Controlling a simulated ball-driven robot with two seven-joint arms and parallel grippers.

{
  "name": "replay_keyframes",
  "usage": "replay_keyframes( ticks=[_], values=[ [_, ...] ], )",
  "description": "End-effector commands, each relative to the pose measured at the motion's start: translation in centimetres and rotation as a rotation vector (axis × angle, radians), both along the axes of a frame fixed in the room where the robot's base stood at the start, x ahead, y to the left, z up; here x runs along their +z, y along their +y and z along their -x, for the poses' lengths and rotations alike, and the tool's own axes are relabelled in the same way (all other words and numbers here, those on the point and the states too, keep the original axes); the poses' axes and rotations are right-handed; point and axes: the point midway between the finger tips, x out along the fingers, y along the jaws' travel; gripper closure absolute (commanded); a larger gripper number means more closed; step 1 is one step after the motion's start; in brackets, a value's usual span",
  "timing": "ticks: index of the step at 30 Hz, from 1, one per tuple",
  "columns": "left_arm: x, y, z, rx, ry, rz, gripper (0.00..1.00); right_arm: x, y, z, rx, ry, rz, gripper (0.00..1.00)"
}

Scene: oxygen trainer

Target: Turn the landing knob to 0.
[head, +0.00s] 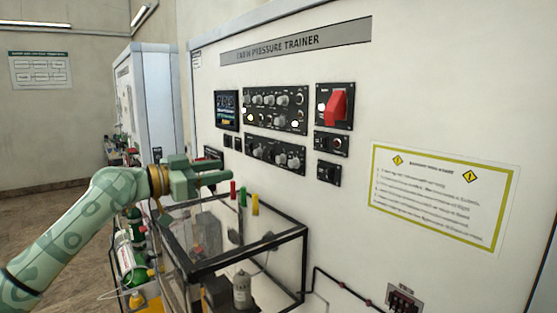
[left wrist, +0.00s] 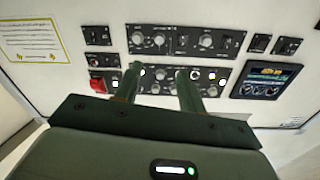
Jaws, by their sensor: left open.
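Two black control panels with several knobs are on the white trainer wall: an upper one (head: 275,107) and a lower one (head: 275,153). The labels are too small to read, so I cannot tell which knob is the landing knob. The left wrist view shows the wall upside down, with the lower panel (left wrist: 183,42) above the other one (left wrist: 217,80). My left gripper (head: 217,172) is open and empty, left of and in front of the lower panel. In the wrist view its two fingers (left wrist: 158,82) stand apart and cover part of the upper panel. My right gripper is not in view.
A red guarded switch (head: 338,104) sits right of the panels and a small display (head: 227,110) sits left. A black-framed clear case (head: 250,262) stands below, with red, green and yellow pieces (head: 243,197) near its top. A warning sign (head: 440,195) is at right.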

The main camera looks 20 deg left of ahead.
Motion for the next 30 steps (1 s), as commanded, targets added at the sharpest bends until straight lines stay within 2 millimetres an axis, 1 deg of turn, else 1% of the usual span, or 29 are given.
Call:
replay_keyframes(
  ticks=[1,3,5,9,12,16,21,30],
  values=[
    [0.4,-0.8,-0.7,-0.004,-0.001,0.002,0.60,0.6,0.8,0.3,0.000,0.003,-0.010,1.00],
    [0.5,-1.8,-2.0,-0.003,-0.001,0.003,0.60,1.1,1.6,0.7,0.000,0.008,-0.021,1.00],
    [0.5,-2.9,-3.2,-0.004,0.000,0.004,0.60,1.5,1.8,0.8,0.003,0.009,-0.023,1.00],
    [0.5,-5.2,-6.1,-0.002,0.001,0.003,0.60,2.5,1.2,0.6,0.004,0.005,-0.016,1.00],
    [0.4,-6.7,-7.9,-0.001,0.001,0.002,0.60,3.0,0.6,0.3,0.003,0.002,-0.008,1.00],
    [0.2,-8.1,-9.6,0.000,0.002,0.002,0.60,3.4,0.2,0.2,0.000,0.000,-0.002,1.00],
    [0.1,-9.1,-10.9,0.000,0.001,-0.001,0.60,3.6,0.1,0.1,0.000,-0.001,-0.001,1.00],
    [0.0,-9.3,-11.1,0.001,0.000,-0.001,0.60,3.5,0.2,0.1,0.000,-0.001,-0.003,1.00]
  ],
)
